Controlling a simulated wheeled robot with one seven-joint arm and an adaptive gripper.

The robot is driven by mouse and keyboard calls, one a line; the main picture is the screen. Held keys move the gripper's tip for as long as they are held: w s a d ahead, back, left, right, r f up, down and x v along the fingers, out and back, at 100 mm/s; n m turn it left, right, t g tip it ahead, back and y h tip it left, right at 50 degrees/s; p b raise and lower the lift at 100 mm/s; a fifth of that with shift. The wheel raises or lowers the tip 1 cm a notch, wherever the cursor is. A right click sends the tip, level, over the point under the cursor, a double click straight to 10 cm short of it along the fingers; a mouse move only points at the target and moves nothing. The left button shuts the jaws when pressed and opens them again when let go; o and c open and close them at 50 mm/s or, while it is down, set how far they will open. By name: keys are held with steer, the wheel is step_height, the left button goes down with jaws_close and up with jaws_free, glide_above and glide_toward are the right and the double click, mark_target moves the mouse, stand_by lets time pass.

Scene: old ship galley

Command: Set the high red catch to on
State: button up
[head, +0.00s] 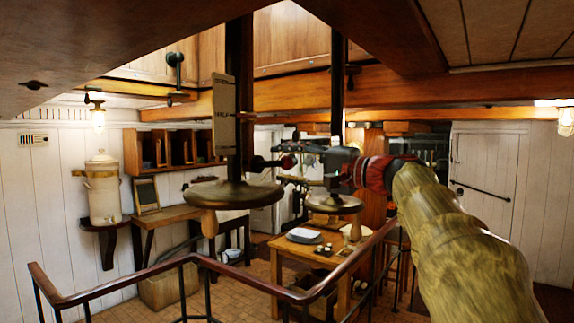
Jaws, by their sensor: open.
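A small dark red knob (288,161), which looks like the high red catch, sits at the end of a short dark stem projecting right from a dark upright post (240,80). My gripper (283,164) reaches in from the right, with its fingers pointing left. It is open, with one finger above the knob's height and one below. The knob appears between or just in front of the fingertips. I cannot tell whether they touch. The knob is small here, and its on or off position cannot be read.
A pale card (223,114) hangs on the post, above a round dark plate (235,194). A second post (337,70) stands behind my gripper. A red-brown handrail (150,272) crosses the foreground. A wooden table (290,250) with dishes stands beyond it.

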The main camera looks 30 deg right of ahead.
steer(key=v, duration=1.2)
stand_by(0.3)
